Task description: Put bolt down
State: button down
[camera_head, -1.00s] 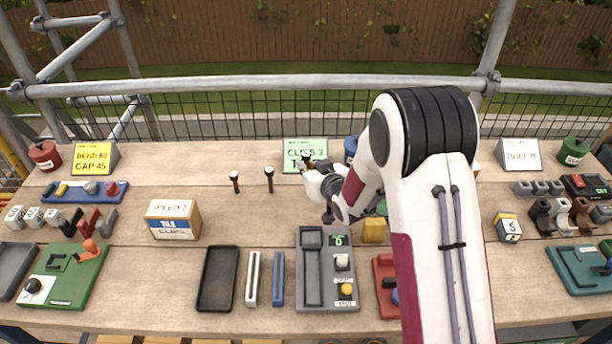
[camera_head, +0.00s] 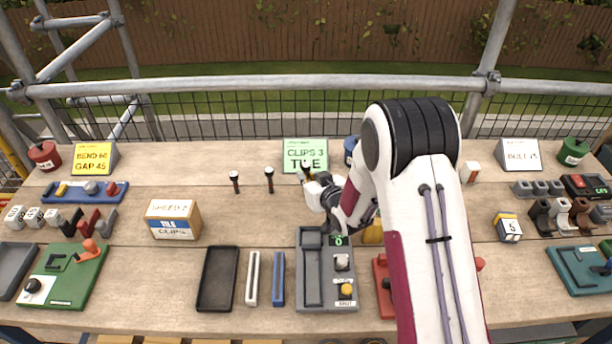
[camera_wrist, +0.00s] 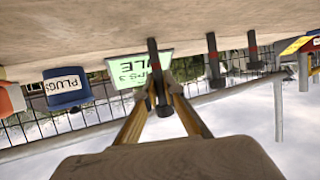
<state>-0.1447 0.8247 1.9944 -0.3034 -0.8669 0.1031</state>
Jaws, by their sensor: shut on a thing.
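My gripper (camera_head: 309,174) is shut on a dark bolt (camera_wrist: 156,75), which shows between the two finger bars in the wrist view. The wrist view is upside down, with the bench at the top. The bolt is upright, head away from the bench; I cannot tell whether its far end touches the wood. In the head view the held bolt is small and partly hidden by the gripper. Two more dark bolts stand upright on the bench to the left, one nearer (camera_head: 269,179) and one farther left (camera_head: 235,182).
A green sign reading CLIPS 3 TILE (camera_head: 305,155) stands just behind my gripper. A grey device with buttons (camera_head: 312,304) lies in front. Bare wood (camera_head: 200,160) lies left of the bolts.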

jog(key=c, duration=2.2)
grip_release()
jog(key=shift+f, duration=0.1)
jog(key=shift+o, duration=0.2)
jog(key=v, duration=1.2)
